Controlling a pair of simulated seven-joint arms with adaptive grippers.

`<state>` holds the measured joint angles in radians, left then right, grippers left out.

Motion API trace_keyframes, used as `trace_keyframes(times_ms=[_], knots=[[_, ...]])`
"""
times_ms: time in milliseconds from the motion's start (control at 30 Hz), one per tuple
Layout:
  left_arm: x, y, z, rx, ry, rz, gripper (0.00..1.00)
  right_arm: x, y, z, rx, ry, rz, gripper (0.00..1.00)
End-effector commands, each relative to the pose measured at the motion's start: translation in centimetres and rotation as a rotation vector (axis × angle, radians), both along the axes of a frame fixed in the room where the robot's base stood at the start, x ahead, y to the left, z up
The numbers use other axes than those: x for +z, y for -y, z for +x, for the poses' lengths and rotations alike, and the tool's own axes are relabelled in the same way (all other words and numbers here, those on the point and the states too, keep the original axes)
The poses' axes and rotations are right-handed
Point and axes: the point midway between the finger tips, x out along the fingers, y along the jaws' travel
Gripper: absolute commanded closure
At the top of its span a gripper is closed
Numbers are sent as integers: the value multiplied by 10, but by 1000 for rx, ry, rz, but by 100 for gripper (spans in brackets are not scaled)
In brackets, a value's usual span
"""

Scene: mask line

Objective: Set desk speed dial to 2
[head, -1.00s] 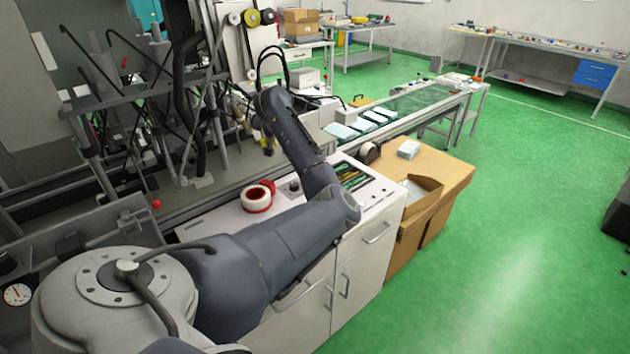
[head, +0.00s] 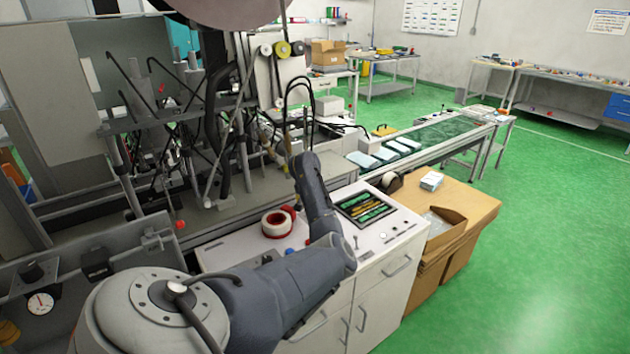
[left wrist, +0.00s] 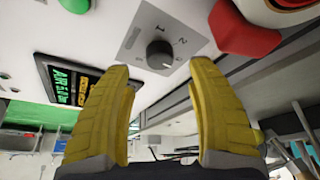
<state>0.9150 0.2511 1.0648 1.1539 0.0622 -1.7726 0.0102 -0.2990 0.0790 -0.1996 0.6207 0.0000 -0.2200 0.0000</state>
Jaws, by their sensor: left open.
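In the left wrist view, the speed dial is a round black knob (left wrist: 160,53) on a grey square plate on a white panel. The numerals 1 and 2 show beside the knob; I cannot surely tell which mark its pointer faces. My left gripper (left wrist: 164,72) has yellow fingers, spread apart and empty, with the tips close to the knob, one toward each side. Whether they touch the panel is unclear. In the head view my left arm reaches over the white cabinet top (head: 240,243), and I cannot make out the dial or the gripper there. My right gripper is not seen.
A green-lettered display (left wrist: 68,84) sits left of the dial in the wrist view, with a red holder (left wrist: 243,28) to the right. Cardboard boxes (head: 465,205) stand to the right.

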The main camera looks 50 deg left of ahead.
Motion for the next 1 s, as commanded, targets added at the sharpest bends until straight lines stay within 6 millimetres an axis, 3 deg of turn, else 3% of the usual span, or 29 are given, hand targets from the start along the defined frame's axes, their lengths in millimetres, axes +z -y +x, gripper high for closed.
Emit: trace_keyframes(times_ms=[167,400,967,1000], knots=[[-25,-6,8,-1,-3,0,43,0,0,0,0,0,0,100],[-42,-10,15,-1,0,0,43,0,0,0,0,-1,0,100],[-50,-12,18,-1,0,2,42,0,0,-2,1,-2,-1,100],[-50,-11,18,-1,0,2,47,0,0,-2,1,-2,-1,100]])
